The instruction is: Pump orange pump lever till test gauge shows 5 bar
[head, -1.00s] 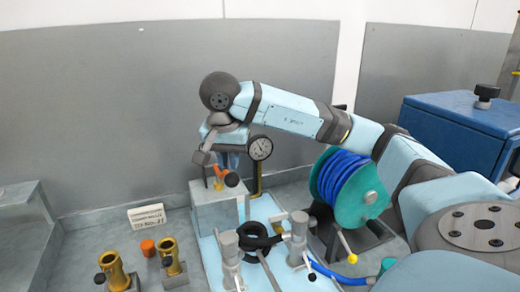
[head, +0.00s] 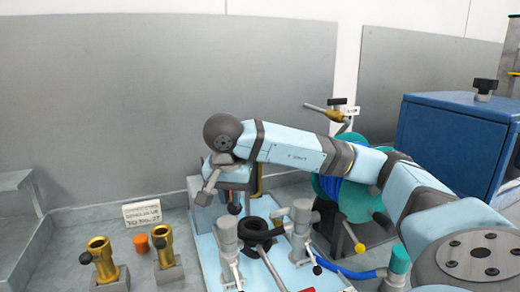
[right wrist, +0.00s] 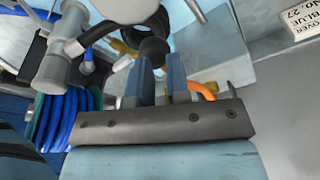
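My right gripper (head: 234,197) is low over the grey pump block (head: 200,215) and partly hides it. The black knob of the pump lever shows just below the gripper (head: 234,208). In the right wrist view the two blue fingers (right wrist: 162,75) stand apart, with the black knob (right wrist: 152,50) at their tips. An orange part of the lever (right wrist: 201,90) comes out beside the right-hand finger. I cannot see whether the fingers touch the lever. The test gauge's dial is hidden behind my right arm, so I cannot read it. My left gripper is not in view.
Brass fittings (head: 101,255), an orange cap (head: 141,243) and a label plate (head: 142,213) are at left. A teal reel with blue hose (head: 352,205) and a blue cabinet (head: 455,140) are at right.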

